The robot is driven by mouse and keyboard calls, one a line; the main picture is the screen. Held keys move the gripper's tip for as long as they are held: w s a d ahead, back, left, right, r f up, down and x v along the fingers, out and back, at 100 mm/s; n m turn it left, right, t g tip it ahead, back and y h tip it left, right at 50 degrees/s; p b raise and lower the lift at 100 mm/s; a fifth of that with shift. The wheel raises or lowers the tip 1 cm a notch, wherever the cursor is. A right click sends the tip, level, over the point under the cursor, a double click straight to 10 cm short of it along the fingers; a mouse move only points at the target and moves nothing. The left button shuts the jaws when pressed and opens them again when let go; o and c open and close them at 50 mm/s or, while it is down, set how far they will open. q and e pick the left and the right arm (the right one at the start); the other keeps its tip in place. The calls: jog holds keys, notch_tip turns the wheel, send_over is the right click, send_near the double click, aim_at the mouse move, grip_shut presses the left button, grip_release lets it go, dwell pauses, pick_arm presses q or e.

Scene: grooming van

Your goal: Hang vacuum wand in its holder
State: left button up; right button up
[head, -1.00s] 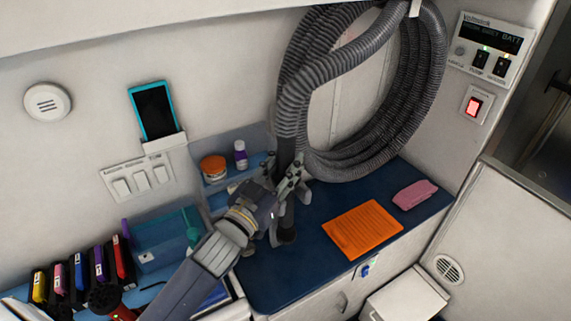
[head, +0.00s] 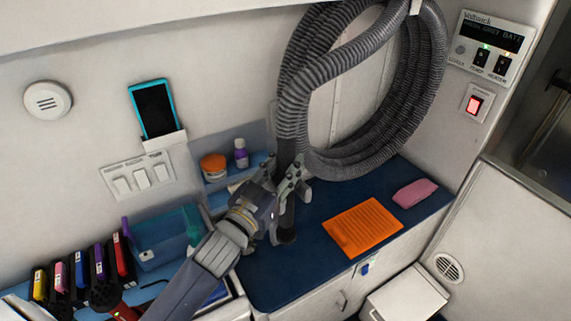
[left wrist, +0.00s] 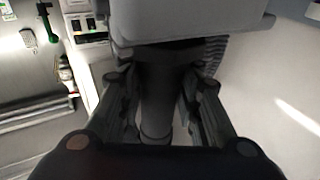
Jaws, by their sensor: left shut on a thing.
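The vacuum wand (head: 287,222) is a dark upright tube at the end of the ribbed grey hose (head: 330,68). Its lower end is just above or on the blue counter; I cannot tell which. My left gripper (head: 291,180) is shut around the wand below the hose joint. In the left wrist view the wand (left wrist: 158,105) runs between the two fingers. A pale grey block (left wrist: 190,20) covers the top of that view; I cannot tell whether it is the holder. I cannot make out the holder in the head view.
The blue counter (head: 285,268) carries an orange ridged mat (head: 362,229) and a pink cloth (head: 414,193). Coiled hose hangs on the wall above. A small shelf with an orange-lidded jar (head: 213,166) and purple-capped bottle (head: 241,154) is left of the wand. Clippers (head: 80,265) stand at lower left.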

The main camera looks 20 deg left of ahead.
pick_arm(q)
jog(key=shift+f, duration=0.2)
jog(key=o, duration=1.9)
jog(key=shift+f, duration=0.1)
jog(key=shift+s, duration=0.1)
jog(key=shift+v, duration=1.05)
jog(key=shift+b+v, duration=0.35)
jog(key=shift+v, duration=3.5)
